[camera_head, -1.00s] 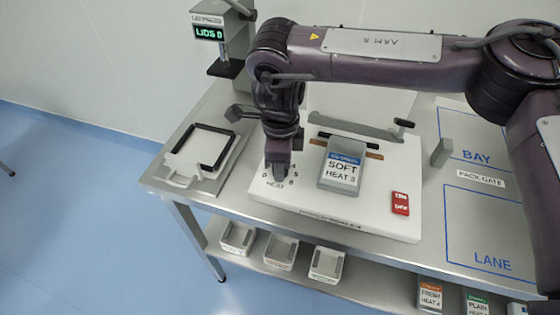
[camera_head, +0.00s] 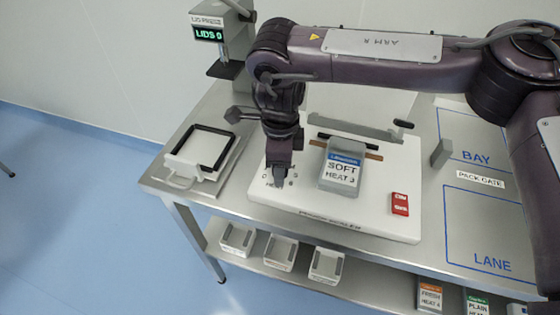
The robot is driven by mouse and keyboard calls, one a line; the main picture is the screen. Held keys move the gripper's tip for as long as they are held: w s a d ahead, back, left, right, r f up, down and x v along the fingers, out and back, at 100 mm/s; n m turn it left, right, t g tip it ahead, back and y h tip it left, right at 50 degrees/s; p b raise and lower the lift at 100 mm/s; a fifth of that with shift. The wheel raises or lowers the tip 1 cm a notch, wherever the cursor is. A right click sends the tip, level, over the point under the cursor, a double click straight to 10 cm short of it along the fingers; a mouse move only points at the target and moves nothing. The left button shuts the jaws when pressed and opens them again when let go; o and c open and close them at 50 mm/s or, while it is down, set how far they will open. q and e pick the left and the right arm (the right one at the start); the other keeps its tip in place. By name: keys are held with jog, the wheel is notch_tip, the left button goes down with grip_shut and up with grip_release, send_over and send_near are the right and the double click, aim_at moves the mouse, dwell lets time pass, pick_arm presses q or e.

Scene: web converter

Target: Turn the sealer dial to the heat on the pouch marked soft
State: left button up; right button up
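The sealer (camera_head: 330,212) is a white slab on the bench with a raised grey bar at its back. A grey pouch (camera_head: 341,172) with a blue band lies on it, marked SOFT, HEAT 3. My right gripper (camera_head: 277,178) points down over the dial area at the sealer's front left. Its dark fingers hide the dial, so I cannot tell the dial's setting or whether the fingers grip it. A few small scale marks show around the fingertips. My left gripper is out of view.
A red switch (camera_head: 400,204) sits at the sealer's right front. A black-framed fixture (camera_head: 203,150) stands to the left, a lid press (camera_head: 222,40) behind it. Blue-outlined BAY and LANE areas (camera_head: 490,225) at right are clear. Trays (camera_head: 281,253) and pouches (camera_head: 431,297) are on the lower shelf.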

jog(key=shift+r, duration=0.35)
notch_tip(320, 180, up, 7)
jog(key=shift+r+b, duration=0.1)
jog(key=shift+b, duration=0.2)
